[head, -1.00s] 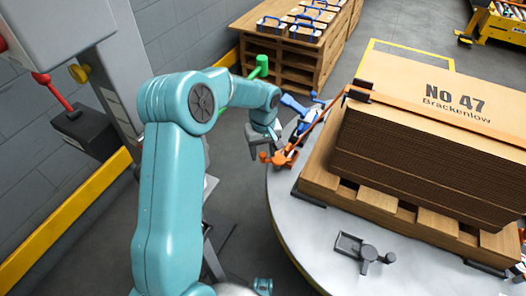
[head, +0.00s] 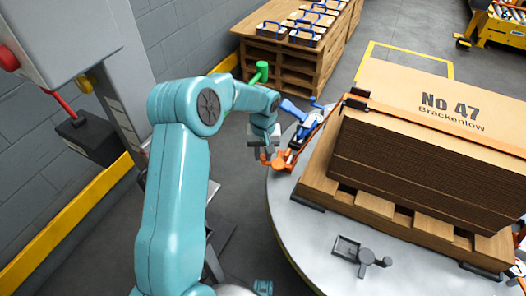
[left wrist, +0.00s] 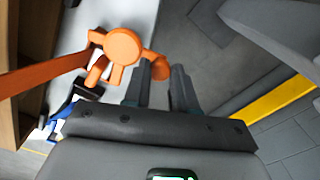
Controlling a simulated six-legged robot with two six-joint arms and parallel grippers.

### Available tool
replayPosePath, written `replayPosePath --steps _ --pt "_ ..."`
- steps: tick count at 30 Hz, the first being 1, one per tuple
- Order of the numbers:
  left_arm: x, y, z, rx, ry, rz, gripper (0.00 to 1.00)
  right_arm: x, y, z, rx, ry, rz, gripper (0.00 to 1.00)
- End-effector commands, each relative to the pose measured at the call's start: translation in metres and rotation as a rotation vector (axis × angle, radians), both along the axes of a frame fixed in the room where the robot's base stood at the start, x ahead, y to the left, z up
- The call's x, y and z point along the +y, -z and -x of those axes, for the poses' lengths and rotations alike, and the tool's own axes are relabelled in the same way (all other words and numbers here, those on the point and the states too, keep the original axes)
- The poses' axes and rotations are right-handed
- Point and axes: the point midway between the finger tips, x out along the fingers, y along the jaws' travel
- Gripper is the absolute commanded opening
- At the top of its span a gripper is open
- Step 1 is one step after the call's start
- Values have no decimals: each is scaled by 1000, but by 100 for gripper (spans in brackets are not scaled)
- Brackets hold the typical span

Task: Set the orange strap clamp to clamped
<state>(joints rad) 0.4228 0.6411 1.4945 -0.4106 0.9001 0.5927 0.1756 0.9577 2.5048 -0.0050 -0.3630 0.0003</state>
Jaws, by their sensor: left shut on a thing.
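The orange strap clamp (head: 282,160) sits at the left edge of the round grey table, beside the pallet. In the left wrist view its round orange body (left wrist: 123,46) has a short arm ending in a knob (left wrist: 160,68). An orange strap (head: 322,128) runs from it up to the carton stack. My left gripper (head: 262,150) is at the clamp's left end. In the left wrist view its fingers (left wrist: 160,84) are on either side of the knob, shut on it. My right gripper is not in view.
A blue clamp (head: 299,113) is just behind the orange one, and a dark grey clamp (head: 360,254) lies at the table's front. Flat cartons (head: 420,160) stand on a wooden pallet (head: 375,204). A grey cabinet (head: 70,40) stands at left.

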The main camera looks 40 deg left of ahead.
Motion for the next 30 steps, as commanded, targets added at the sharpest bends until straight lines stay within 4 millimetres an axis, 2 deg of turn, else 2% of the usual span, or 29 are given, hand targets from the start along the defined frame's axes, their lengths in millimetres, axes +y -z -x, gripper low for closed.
replayPosePath --steps 3,13,30 --pt "2 -3 -3 1 79 1 0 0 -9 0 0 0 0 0" --pt "5 -1 -11 0 243 0 0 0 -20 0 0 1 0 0" --pt "6 -1 -13 -1 288 -1 0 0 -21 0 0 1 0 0"
